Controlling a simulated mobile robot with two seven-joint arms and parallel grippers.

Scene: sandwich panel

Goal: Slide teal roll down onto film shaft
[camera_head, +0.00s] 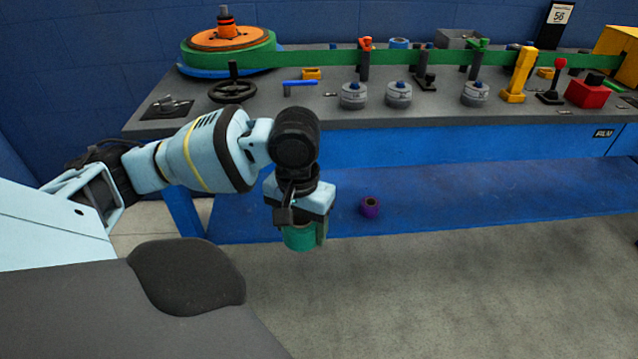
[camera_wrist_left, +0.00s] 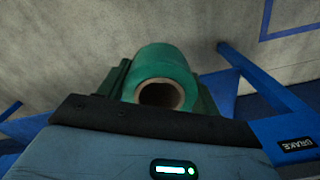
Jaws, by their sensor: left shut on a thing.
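The teal roll (camera_head: 297,238) hangs under my left gripper (camera_head: 303,232), in front of the bench and below its top. In the left wrist view, the left gripper (camera_wrist_left: 163,88) is shut on the teal roll (camera_wrist_left: 168,58), a finger on each side. The roll's brown core and open hole show there. The gripper hides the roll's upper part in the head view. Several upright posts stand on the bench; I cannot tell which, if any, is the film shaft. My right gripper is not in view.
The grey bench top (camera_head: 320,112) carries a large orange and green disc (camera_head: 229,39), a black handwheel (camera_head: 232,92), grey knobs (camera_head: 398,94), a yellow lever (camera_head: 519,75) and a red box (camera_head: 586,92). The floor in front is clear.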

